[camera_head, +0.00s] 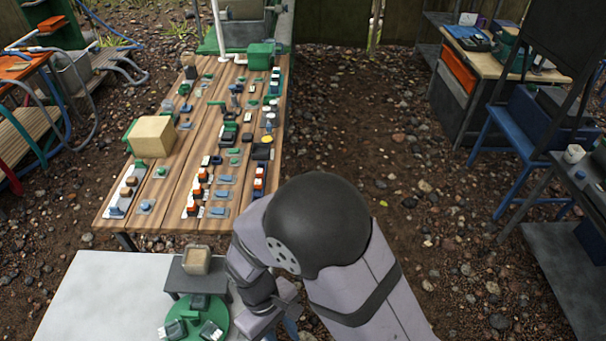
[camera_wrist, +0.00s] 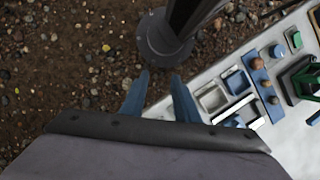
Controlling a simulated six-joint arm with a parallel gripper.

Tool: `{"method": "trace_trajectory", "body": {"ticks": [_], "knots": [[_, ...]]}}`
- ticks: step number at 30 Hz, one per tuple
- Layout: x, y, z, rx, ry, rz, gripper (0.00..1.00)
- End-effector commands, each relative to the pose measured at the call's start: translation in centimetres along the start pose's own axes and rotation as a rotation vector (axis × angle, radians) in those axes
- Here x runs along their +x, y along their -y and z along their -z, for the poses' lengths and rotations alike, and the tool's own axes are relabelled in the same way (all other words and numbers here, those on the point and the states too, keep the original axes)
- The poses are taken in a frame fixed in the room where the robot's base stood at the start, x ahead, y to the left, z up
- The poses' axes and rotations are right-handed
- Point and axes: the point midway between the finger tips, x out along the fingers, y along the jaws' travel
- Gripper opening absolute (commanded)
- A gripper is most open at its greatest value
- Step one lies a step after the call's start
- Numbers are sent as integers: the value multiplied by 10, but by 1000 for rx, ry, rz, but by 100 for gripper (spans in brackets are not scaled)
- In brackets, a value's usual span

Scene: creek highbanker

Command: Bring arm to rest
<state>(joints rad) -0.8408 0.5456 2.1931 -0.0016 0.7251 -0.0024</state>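My arm is folded over the near part of the scene in the head view. My gripper (camera_wrist: 159,77) shows in the wrist view as two blue fingers with a clear gap between them. Nothing is between the fingers. They point over gravel ground, beside the edge of a white table (camera_wrist: 298,150). In the head view the gripper is mostly hidden behind my arm, near the bottom edge.
The white table (camera_head: 95,300) carries a green round tray (camera_head: 178,328) and a dark stand with a tan block (camera_head: 196,261). A wooden table (camera_head: 180,210) with many small parts lies beyond. Gravel at right is open up to a blue-legged bench (camera_head: 500,150). A dark post (camera_wrist: 165,38) stands close ahead of the fingers.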

Motion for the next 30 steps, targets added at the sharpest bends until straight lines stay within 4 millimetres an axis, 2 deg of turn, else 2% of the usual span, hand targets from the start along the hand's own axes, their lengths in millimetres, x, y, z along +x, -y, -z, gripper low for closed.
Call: {"method": "trace_trajectory", "body": {"ticks": [1,3,6,9,15,18,22,30], "knots": [[-7,-16,-22,63,-5,21,28],[-13,-33,-48,146,-13,47,28],[-22,-54,-80,270,-38,84,28],[-32,-75,-102,406,-91,114,28],[-63,-128,-117,657,-252,126,28],[-71,-147,-126,745,-295,125,28],[-72,-160,-135,812,-306,130,28],[-70,-164,-139,840,-303,135,28]]}}
